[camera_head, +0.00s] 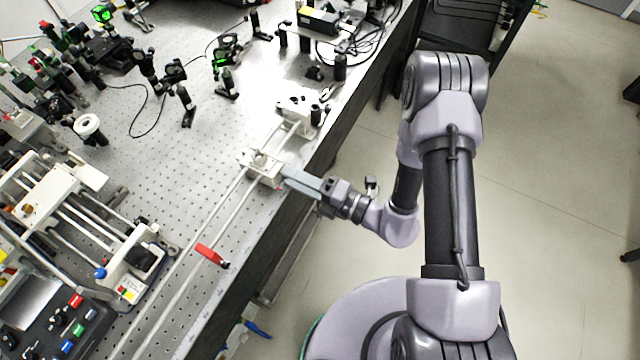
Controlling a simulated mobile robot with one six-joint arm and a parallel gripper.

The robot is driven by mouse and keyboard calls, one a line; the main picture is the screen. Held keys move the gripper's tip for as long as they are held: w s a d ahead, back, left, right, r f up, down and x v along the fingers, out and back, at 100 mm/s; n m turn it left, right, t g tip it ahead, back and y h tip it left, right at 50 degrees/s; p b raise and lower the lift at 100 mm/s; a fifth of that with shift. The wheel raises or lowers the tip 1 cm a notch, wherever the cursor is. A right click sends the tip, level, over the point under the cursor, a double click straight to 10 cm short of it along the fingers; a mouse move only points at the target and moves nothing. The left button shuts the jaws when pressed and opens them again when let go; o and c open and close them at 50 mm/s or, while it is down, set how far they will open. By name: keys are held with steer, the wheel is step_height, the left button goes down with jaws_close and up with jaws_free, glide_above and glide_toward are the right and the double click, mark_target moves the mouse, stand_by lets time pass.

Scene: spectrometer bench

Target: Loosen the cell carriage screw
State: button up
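A pale block that looks like the cell carriage (253,157) sits on two long parallel rails (222,203) near the bench's right edge. My gripper (284,172) reaches in from the right, with its tip at the right side of this block. I cannot tell whether it touches the block. The fingers are seen from above and look close together, but whether they are open, shut or holding something is not clear. The carriage screw cannot be made out; it is too small or hidden by the gripper.
A red clamp-like piece (208,253) lies by the rails, nearer the front. A white end mount (296,106) stands at the rails' far end. A white rail frame (62,205) and a button box (65,325) are at left. Several optics stand at the back.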

steer(key=shift+d, duration=0.15)
steer(key=p+v, duration=0.2)
steer(key=v, duration=1.5)
steer(key=shift+p, duration=0.35)
steer(key=shift+s, duration=0.15)
